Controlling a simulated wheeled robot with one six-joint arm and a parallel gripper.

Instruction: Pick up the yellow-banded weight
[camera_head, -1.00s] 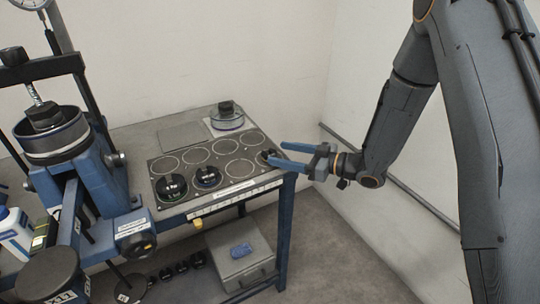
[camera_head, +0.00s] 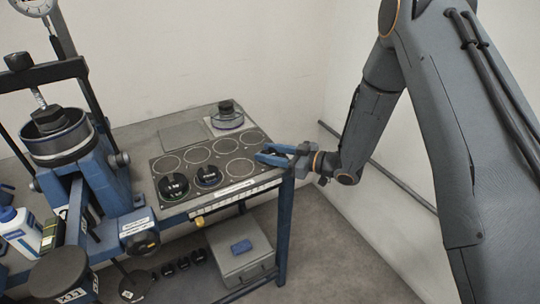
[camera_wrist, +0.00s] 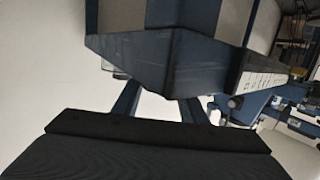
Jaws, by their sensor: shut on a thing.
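My gripper (camera_head: 272,154) is at the right end of the black plate with marked circles in the head view. Its blue fingers are shut on a small dark weight, mostly hidden between them. I cannot make out its band colour. A black weight with a greenish rim (camera_head: 173,187) and one with a blue rim (camera_head: 208,176) sit on front circles to the left, apart from my gripper. No weight can be made out in the wrist view.
The black plate (camera_head: 213,160) lies on the bench, with several empty circles. A knobbed device (camera_head: 228,118) stands behind it. A blue lever frame (camera_head: 95,185) stands at the left. A grey box (camera_head: 245,262) is below. The wall is close behind my arm.

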